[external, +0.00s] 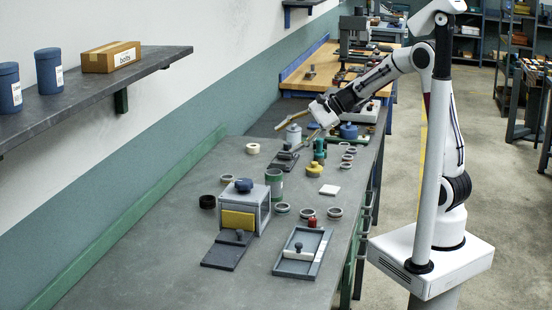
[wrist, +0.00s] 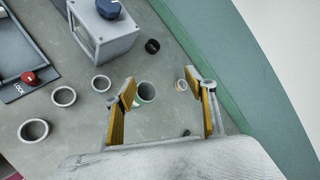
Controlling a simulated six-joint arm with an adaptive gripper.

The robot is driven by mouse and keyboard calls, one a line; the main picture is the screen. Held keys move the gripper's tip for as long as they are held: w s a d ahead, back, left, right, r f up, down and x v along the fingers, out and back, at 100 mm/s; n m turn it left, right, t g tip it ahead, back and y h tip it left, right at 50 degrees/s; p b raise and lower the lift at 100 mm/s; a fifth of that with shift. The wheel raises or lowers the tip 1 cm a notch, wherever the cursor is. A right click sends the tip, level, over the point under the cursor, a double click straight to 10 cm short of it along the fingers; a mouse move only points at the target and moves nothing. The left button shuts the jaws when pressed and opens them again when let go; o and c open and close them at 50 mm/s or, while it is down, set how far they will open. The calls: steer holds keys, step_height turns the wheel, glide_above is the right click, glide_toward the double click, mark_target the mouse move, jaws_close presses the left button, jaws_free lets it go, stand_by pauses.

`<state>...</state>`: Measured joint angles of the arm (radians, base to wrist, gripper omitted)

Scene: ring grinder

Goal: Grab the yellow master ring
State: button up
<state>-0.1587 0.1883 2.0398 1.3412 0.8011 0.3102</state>
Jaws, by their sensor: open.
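My gripper (external: 288,138) is open and empty, held above the bench. Its yellow-padded fingers (wrist: 161,84) are spread in the wrist view, with a green-banded cylinder (wrist: 146,92) seen between them.
A grey box with a blue knob (external: 260,207), a black ring (external: 207,201) and a tray with a red knob (external: 300,255) stand nearby. Several grey rings (external: 335,212) lie along the bench.

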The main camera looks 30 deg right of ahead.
steer(key=w+a+f+m+t+y, duration=0.1)
steer(key=w+a+f+m, duration=0.1)
steer(key=w+f+m, duration=0.3)
steer(key=w+a+f+m+t, duration=0.1)
steer(key=w+a+f+m, duration=0.15)
steer(key=w, duration=0.35)
steer(key=m+t, duration=0.2)
steer(key=m, duration=0.4)
glide_toward(231, 176)
steer(key=a, duration=0.1)
steer(key=a+r, duration=0.1)
steer(key=a, duration=0.1)
steer(key=shift+s+a+r+h, duration=0.15)
steer(key=shift+s+h, duration=0.05)
steer(key=shift+h, duration=0.1)
steer(key=shift+n, duration=0.25)
steer(key=shift+x, duration=1.3)
steer(key=shift+w, duration=0.1)
steer(key=shift+w+a+f, duration=0.5)
steer(key=shift+a+f, duration=0.1)
steer(key=shift+f, duration=0.2)
steer(key=shift+x, duration=1.5)
steer(key=shift+d+f, duration=0.1)
